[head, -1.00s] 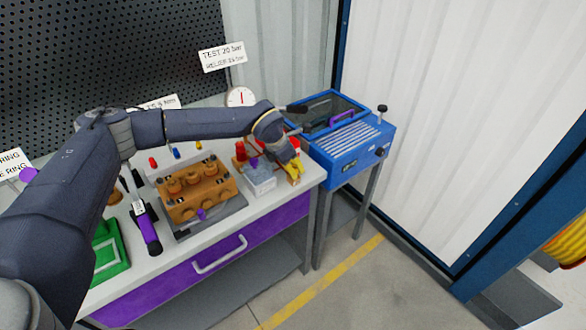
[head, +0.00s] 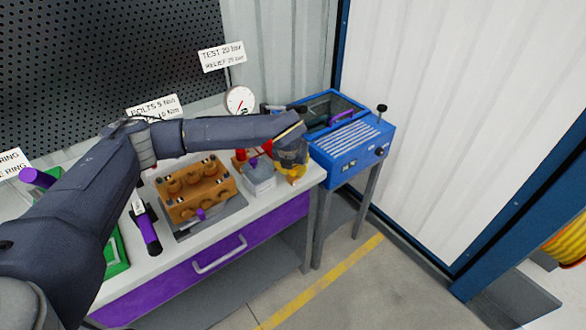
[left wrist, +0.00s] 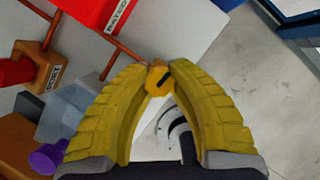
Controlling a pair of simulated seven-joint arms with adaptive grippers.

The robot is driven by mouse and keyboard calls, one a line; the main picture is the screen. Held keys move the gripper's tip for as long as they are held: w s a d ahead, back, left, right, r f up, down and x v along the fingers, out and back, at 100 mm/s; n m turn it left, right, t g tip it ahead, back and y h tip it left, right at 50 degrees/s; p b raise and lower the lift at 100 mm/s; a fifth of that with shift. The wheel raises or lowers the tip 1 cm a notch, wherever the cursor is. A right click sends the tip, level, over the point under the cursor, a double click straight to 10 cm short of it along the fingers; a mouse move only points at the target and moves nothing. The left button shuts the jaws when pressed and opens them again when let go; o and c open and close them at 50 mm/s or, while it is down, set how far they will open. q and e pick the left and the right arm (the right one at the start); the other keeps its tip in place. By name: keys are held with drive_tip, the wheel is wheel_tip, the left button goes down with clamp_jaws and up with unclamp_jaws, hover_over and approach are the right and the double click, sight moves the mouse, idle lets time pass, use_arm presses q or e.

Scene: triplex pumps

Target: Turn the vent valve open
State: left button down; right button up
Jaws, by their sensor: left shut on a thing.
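The vent valve shows as a small round yellow-orange knob (left wrist: 160,82) with a dark bar mark, in the left wrist view. My left gripper (left wrist: 160,70) has its two ribbed yellow fingers closed on this knob, one tip on each side. In the head view my left gripper (head: 292,172) is at the right end of the bench, and the wrist hides the knob there. Thin copper pipes run beside the knob in the left wrist view. My right gripper is not in view.
A red labelled box (left wrist: 98,12) and an orange block (left wrist: 38,70) stand near the fingers. A grey block with a purple knob (left wrist: 48,155) is close on the left. A brown pump block (head: 195,190) sits on the bench; a blue machine (head: 350,155) stands to the right.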

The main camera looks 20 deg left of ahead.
use_arm(q)
drive_tip(key=shift+w+r+n, duration=0.2)
drive_tip(key=shift+w+n, duration=0.05)
drive_tip(key=shift+n, duration=0.25)
drive_tip(key=c, duration=1.4)
unclamp_jaws()
drive_tip(key=shift+f, duration=0.1)
drive_tip(key=o, duration=0.3)
drive_tip(key=shift+s+f, duration=0.1)
drive_tip(key=shift+o, duration=0.2)
drive_tip(key=shift+s+r, duration=0.1)
drive_tip(key=shift+r, duration=0.2)
drive_tip(key=s+d, duration=0.2)
drive_tip(key=s, duration=1)
drive_tip(key=shift+r, duration=0.25)
drive_tip(key=shift+s, duration=0.1)
